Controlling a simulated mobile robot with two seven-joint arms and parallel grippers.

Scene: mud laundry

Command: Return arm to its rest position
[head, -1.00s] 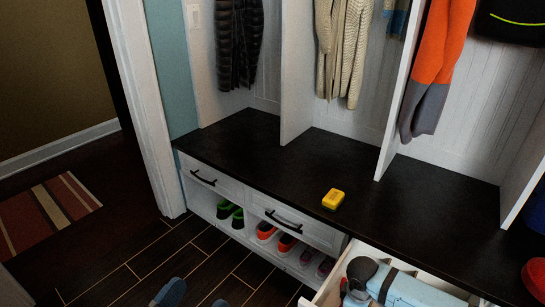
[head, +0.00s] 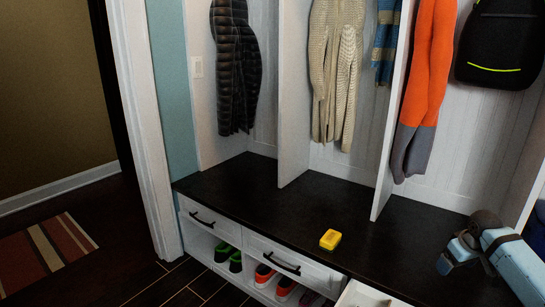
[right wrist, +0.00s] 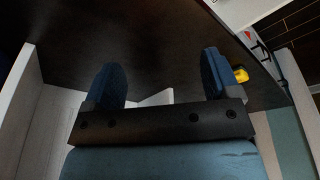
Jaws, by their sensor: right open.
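My right gripper (head: 464,252) shows at the right of the head view, above the dark bench top (head: 400,240). My light blue right arm (head: 518,262) comes in from the lower right. In the right wrist view the two blue fingers of the right gripper (right wrist: 160,78) are spread apart with nothing between them. My left gripper and left arm are not in view.
A yellow object (head: 330,239) lies on the bench top; it also shows in the right wrist view (right wrist: 240,73). An open white drawer (head: 362,295) juts out below. White dividers (head: 293,95) rise from the bench. Orange and grey clothing (head: 428,80) and a black backpack (head: 500,45) hang above.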

